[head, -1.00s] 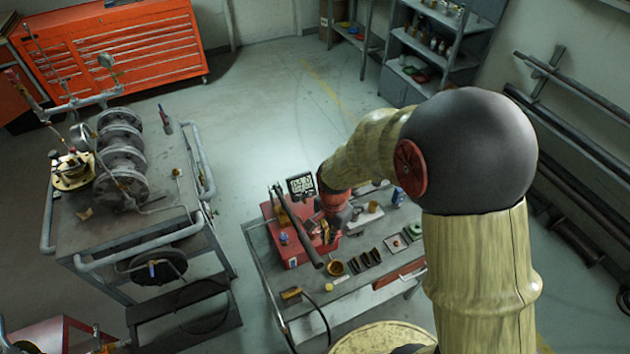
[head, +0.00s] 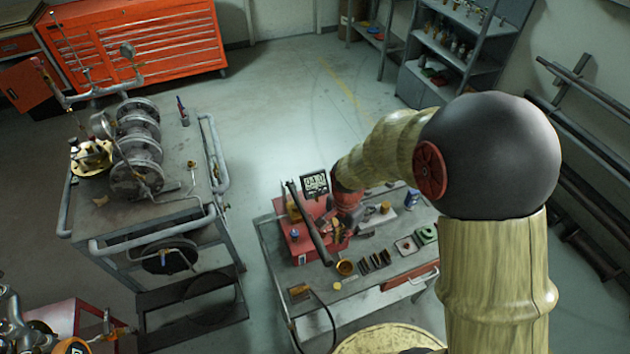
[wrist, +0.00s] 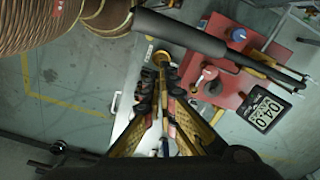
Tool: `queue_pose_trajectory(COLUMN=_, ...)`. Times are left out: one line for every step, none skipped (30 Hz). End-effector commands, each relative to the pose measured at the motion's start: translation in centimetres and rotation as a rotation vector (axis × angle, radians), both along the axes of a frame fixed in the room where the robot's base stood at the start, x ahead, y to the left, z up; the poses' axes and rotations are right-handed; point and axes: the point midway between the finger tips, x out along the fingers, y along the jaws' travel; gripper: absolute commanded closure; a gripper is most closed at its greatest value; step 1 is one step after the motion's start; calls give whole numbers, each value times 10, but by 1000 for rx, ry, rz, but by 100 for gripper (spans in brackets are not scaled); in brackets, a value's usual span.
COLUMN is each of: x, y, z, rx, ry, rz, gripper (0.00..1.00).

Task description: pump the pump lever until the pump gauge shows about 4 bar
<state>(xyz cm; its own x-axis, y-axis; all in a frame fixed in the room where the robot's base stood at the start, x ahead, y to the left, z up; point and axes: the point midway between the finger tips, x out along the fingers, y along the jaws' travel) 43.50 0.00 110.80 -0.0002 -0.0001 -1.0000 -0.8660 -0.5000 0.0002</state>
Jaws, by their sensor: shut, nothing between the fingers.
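The pump is a red box (head: 300,243) on the grey bench. Its lever (head: 310,225) is a long dark bar slanting across it. In the wrist view the lever's thick dark grip (wrist: 180,32) crosses the top. The pump gauge (head: 316,183) is a small black digital display behind the box; in the wrist view the gauge (wrist: 262,112) is tilted and seems to read 04.0. My gripper (wrist: 161,85) is shut and empty, below the lever grip in the picture and apart from it. In the head view my gripper (head: 334,226) is small and partly hidden beside the pump.
A brass cup (head: 346,267), several dark blocks (head: 375,260) and small trays (head: 406,245) lie on the bench. A steel cart (head: 90,225) with a flanged valve (head: 137,150) stands left. Clear floor lies between cart and bench.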

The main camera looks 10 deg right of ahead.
Motion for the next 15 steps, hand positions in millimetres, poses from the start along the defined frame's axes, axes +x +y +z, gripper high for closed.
queue_pose_trajectory(x=0, y=0, z=1, rx=0, ry=0, rz=0, gripper=100)
queue_pose_trajectory(x=0, y=0, z=2, rx=0, ry=0, rz=0, gripper=100)
queue_pose_trajectory(x=0, y=0, z=4, rx=0, ry=0, rz=0, gripper=100)
queue_pose_trajectory(x=0, y=0, z=6, rx=0, ry=0, rz=0, gripper=100)
queue_pose_trajectory(x=0, y=0, z=8, rx=0, ry=-1, rz=0, gripper=100)
queue_pose_trajectory(x=0, y=0, z=12, rx=0, ry=-1, rz=0, gripper=100)
queue_pose_trajectory(x=0, y=0, z=16, rx=0, ry=0, rz=0, gripper=100)
queue_pose_trajectory(x=0, y=0, z=19, rx=0, ry=0, rz=0, gripper=100)
queue_pose_trajectory(x=0, y=0, z=24, rx=0, ry=0, rz=0, gripper=100)
queue_pose_trajectory(x=0, y=0, z=27, rx=0, ry=0, rz=0, gripper=100)
queue_pose_trajectory(x=0, y=0, z=31, rx=0, ry=0, rz=0, gripper=100)
queue_pose_trajectory(x=0, y=0, z=35, rx=0, ry=0, rz=0, gripper=100)
queue_pose_trajectory(x=0, y=0, z=38, rx=0, ry=0, rz=0, gripper=100)
queue_pose_trajectory(x=0, y=0, z=41, rx=0, ry=0, rz=0, gripper=100)
queue_pose_trajectory(x=0, y=0, z=45, rx=0, ry=0, rz=0, gripper=100)
